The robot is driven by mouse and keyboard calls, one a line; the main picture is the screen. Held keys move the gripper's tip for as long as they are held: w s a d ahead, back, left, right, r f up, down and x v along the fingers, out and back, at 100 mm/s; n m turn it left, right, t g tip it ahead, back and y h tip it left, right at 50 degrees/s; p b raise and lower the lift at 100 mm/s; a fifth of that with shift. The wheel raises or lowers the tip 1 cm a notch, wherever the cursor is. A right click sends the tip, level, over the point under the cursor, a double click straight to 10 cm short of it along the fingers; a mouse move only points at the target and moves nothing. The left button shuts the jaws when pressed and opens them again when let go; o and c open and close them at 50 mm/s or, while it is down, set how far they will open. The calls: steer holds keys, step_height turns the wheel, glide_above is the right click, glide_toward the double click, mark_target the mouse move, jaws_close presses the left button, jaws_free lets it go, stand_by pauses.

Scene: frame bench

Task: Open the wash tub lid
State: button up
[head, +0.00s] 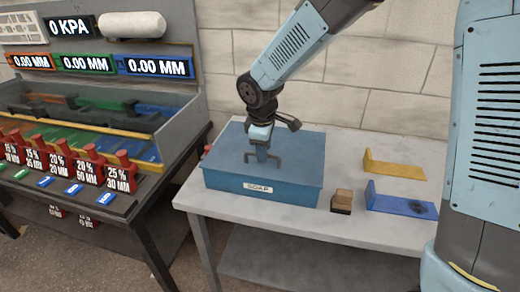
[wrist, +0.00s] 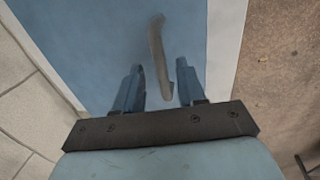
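The wash tub (head: 262,187) is a blue box with a SOAP label on its front, standing on the pale table. Its flat blue lid (head: 302,147) lies closed on top and fills much of the wrist view (wrist: 95,40). A grey bar handle (head: 276,160) rises from the lid. My gripper (head: 262,153) points down over the lid at the handle. In the wrist view my gripper (wrist: 158,80) has its two blue fingers apart, with the handle (wrist: 156,42) showing in the gap between them. I cannot tell whether either finger touches it.
A small brown-and-black block (head: 342,201) sits right of the tub. A yellow bracket (head: 395,169) and a blue bracket (head: 402,206) with a dark patch lie farther right. A bench with displays and red labelled pieces (head: 88,165) stands at left. The table front (head: 285,222) is clear.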

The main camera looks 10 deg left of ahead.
steer(key=shift+f, duration=0.35)
jaws_close()
stand_by(0.4)
